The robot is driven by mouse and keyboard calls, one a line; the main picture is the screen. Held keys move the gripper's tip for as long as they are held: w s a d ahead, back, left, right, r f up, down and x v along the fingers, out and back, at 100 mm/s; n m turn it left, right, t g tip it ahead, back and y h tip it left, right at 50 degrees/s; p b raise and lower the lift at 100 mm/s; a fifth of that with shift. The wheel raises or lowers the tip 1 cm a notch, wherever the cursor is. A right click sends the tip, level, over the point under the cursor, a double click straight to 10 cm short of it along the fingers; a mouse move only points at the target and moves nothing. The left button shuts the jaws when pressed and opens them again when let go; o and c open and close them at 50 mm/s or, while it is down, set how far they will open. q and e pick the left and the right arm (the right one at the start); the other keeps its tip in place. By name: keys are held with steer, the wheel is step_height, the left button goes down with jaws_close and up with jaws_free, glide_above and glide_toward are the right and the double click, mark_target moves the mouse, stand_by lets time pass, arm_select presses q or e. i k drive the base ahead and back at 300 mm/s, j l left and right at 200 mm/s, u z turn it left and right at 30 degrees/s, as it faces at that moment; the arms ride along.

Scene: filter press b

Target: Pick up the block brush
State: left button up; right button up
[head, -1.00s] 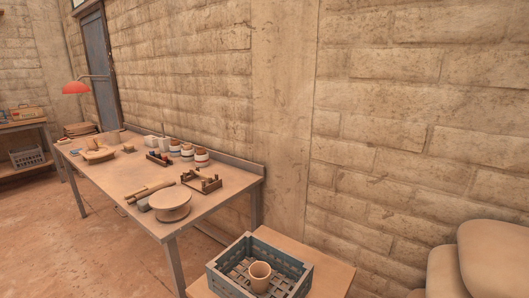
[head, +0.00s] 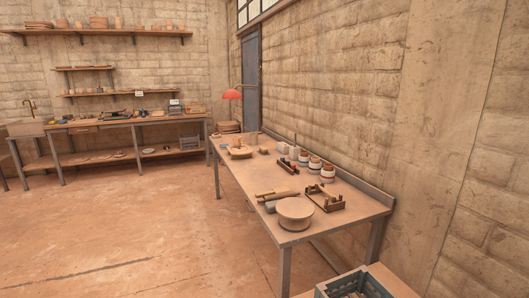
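I cannot pick out the block brush for certain; the things on the long table (head: 330,222) are small from here. A low dark piece with small reddish parts (head: 287,164) lies near the table's back edge, left of several jars (head: 315,166). A wooden rack or tray (head: 325,199) stands at the near right of the table, beside a round, pale drum-like piece (head: 295,213). Rolling-pin-like tools (head: 277,194) lie to the left of that. Neither of my grippers is in view.
A blue-grey crate (head: 352,283) on a small table is cut off at the bottom right. A workbench (head: 135,121) and shelves line the back wall. The floor left of the table is clear.

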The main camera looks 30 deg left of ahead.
mark_target(263, 150)
steer(key=i+j, duration=0.15)
steer(key=j, duration=0.2)
steer(key=i+j, duration=0.15)
steer(key=j, duration=0.15)
steer(key=i+j+z, duration=0.5)
steer(key=j, duration=1.05)
steer(key=i+j+z, duration=0.15)
steer(key=j+z, duration=0.35)
steer(key=j, duration=1.05)
steer(key=k+j+z, duration=0.15)
steer(key=j+z, duration=0.35)
steer(key=j, duration=1.15)
